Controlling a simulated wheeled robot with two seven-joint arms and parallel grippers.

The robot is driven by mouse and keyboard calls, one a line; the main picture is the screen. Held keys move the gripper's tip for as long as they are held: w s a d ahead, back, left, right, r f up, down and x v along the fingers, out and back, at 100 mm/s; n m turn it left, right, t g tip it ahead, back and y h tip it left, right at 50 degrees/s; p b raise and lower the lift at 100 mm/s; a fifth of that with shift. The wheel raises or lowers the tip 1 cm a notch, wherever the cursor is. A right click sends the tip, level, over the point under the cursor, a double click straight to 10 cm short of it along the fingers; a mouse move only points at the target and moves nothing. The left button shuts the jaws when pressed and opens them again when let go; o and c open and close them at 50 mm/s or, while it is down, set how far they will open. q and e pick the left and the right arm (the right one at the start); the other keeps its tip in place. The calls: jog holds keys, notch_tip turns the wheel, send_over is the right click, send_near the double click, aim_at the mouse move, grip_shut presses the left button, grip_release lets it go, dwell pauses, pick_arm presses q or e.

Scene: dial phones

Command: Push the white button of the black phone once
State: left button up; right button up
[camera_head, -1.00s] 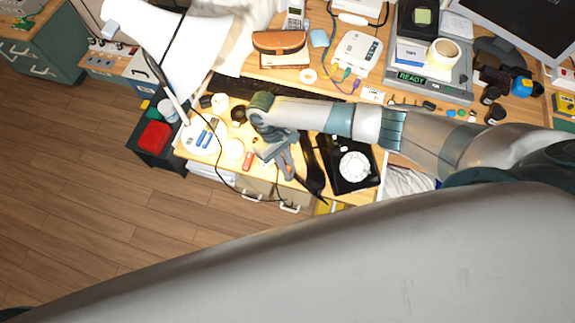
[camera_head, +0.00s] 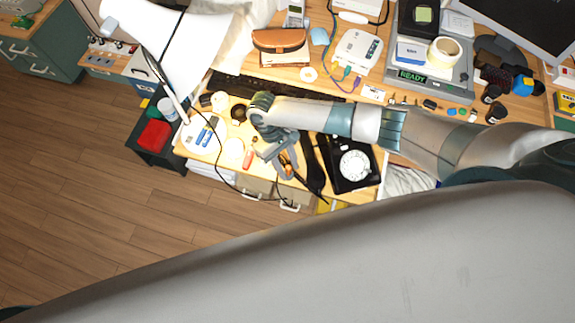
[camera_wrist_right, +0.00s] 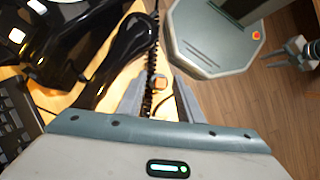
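The black phone (camera_head: 340,182) lies near the front edge of the desk, with a white round dial (camera_head: 354,165) on top. Its black handset (camera_head: 313,165) lies along its left side. I cannot make out the white button for sure. My right gripper (camera_head: 287,168) is left of the handset, apart from the phone body. In the right wrist view, my right gripper (camera_wrist_right: 158,88) is open, fingers apart, with the coiled cord (camera_wrist_right: 151,60) passing between or below them. The handset (camera_wrist_right: 125,45) and part of the phone (camera_wrist_right: 60,45) show at upper left. My left gripper (camera_wrist_right: 300,50) appears small at the right edge.
A black keyboard (camera_head: 235,88) lies behind my right gripper. A white lamp (camera_head: 165,40) stands at the left. A red marker-like item (camera_head: 249,159) and small objects lie left of the gripper. Open floor lies in front.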

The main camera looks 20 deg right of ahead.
jog(key=shift+r, duration=0.1)
jog(key=b+v, duration=0.2)
jog(key=v, duration=0.9)
jog(key=shift+r, duration=0.4)
dwell(0.6)
